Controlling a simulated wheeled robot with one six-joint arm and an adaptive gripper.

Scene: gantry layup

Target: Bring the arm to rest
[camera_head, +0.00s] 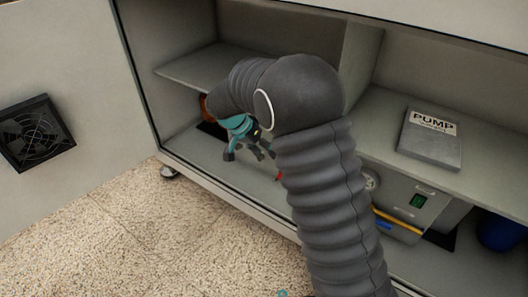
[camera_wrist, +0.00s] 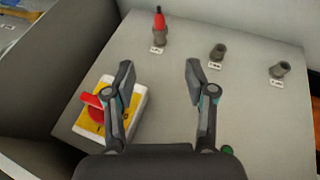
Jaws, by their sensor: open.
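My arm (camera_head: 325,200), in a dark grey ribbed cover, reaches into the open cabinet in the head view. My gripper (camera_head: 247,154) is over the cabinet's lower left floor, partly hidden by the arm's bend. In the wrist view my gripper (camera_wrist: 160,72) is open, its two fingers wide apart with nothing between them. Past the fingers lies a grey panel (camera_wrist: 170,100). A yellow and white block with a red handle (camera_wrist: 95,112) sits beside and partly behind the left finger; I cannot tell if they touch.
In the wrist view a grey holder with a red-tipped piece (camera_wrist: 158,35) and two empty holders (camera_wrist: 217,53) stand on the panel. In the head view the cabinet has a divider, shelves, a PUMP binder (camera_head: 430,138), a grey unit (camera_head: 415,205) and a blue container (camera_head: 500,232).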

